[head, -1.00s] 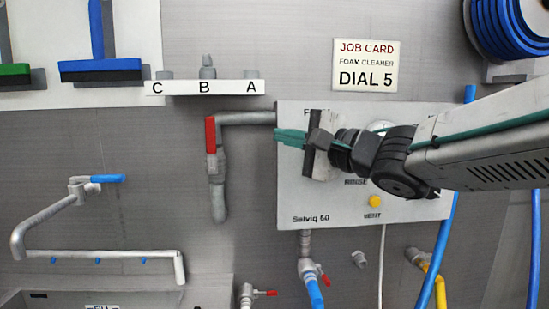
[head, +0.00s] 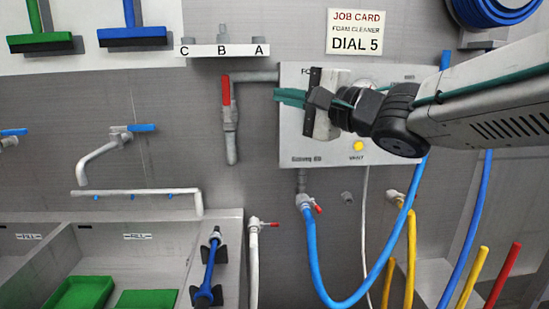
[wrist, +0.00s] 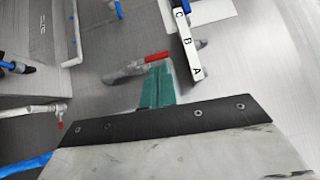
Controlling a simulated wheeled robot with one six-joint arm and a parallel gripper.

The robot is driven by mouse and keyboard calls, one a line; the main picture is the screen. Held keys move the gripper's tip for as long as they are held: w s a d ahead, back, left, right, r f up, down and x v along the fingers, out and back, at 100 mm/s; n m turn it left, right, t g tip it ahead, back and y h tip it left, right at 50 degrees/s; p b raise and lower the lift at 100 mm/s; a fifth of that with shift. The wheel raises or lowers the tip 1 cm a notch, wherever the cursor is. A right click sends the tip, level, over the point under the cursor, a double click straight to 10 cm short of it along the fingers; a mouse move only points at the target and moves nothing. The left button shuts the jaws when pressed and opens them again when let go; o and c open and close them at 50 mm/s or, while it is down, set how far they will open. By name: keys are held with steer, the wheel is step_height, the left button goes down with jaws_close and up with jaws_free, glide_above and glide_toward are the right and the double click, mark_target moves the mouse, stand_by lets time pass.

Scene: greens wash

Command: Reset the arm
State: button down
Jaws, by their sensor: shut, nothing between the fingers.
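My gripper (head: 291,97) has teal fingers pressed together with nothing between them. In the head view it is in front of the left part of the grey control panel (head: 300,150), a little right of the red-handled valve (head: 226,92). My arm reaches in from the right edge and hides much of the panel's dial area. In the wrist view the closed teal fingers (wrist: 157,87) point toward the pipe with the red handle (wrist: 156,57). I cannot tell the exact gap between the fingers and the wall.
A shelf marked C, B, A (head: 222,50) is above left, with a job card (head: 354,32) reading DIAL 5 above the panel. A blue hose (head: 318,275) loops below. A sink with green trays (head: 80,293) is lower left.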

steer(key=d+f+n+h, duration=0.4)
steer(key=d+f+h, duration=0.95)
steer(key=d, duration=0.25)
steer(key=s+d+f+n+g, duration=0.1)
steer(key=s+d+f+g, duration=0.1)
steer(key=s, duration=0.6)
steer(key=s+d+f+n+g, duration=0.2)
steer(key=s+f+g, duration=0.3)
steer(key=s, duration=0.4)
steer(key=s+d+f+n+g, duration=0.1)
steer(key=s+d+f+g, duration=0.2)
steer(key=s, duration=0.5)
steer(key=shift+s+d+f+n+g+h, duration=0.25)
steer(key=shift+s+d+n+g+h, duration=0.1)
steer(key=shift+d+g, duration=0.3)
